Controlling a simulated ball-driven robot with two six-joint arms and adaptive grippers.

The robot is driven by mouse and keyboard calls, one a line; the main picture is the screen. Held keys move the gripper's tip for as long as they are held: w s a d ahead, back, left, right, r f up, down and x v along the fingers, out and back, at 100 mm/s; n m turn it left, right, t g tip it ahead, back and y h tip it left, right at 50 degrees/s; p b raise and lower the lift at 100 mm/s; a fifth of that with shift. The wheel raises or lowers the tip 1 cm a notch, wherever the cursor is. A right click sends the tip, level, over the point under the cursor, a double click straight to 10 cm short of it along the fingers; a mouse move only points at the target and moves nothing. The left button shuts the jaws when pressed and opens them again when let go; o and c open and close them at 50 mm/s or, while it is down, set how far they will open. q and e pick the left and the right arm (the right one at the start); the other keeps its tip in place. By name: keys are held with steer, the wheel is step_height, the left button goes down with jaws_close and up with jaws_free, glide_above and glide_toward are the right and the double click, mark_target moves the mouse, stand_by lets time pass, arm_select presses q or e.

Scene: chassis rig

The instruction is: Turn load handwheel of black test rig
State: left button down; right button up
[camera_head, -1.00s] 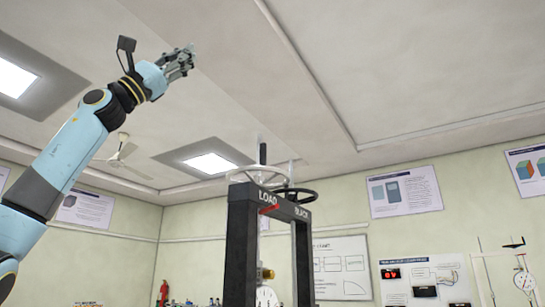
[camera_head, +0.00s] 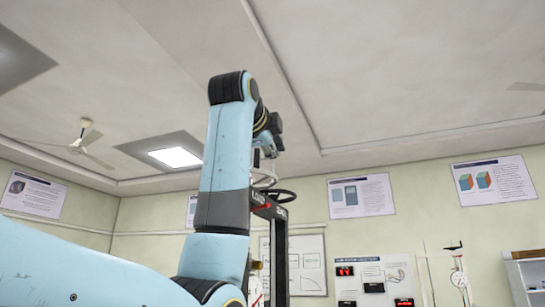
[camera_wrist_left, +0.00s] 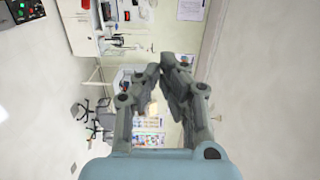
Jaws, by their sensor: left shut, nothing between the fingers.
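The black test rig (camera_head: 280,262) stands upright at the picture's middle, its left part hidden behind my left arm. Its top bar carries the partly covered LOAD label. A black handwheel (camera_head: 281,196) sits on the top bar, with a paler ring (camera_head: 264,181) beside it. My left arm rises in front, bends at the top, and its wrist comes close above the handwheels in the picture. Whether it touches them cannot be told. In the left wrist view, my left gripper (camera_wrist_left: 170,62) is shut and empty, with no handwheel visible there. My right gripper is out of view.
The back wall has posters (camera_head: 361,196) and an instrument board (camera_head: 375,280). A white shelf (camera_head: 528,279) stands at right. The wrist view shows a chair (camera_wrist_left: 100,120) and benches some way off. Open air surrounds the rig's top right.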

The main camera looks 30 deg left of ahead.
arm_select(q)
steer(key=a+p+x, duration=0.1)
steer(key=p+x, duration=0.3)
steer(key=x, duration=0.6)
steer(key=s+a, duration=0.1)
steer(key=s, duration=0.1)
steer(key=s+a, duration=0.2)
steer(key=shift+s+a+p, duration=0.2)
steer(key=shift+a+p, duration=0.1)
steer(key=shift+p, duration=0.1)
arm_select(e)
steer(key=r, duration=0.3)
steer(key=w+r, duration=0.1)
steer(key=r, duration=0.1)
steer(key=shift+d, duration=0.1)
arm_select(q)
steer(key=shift+w, duration=0.1)
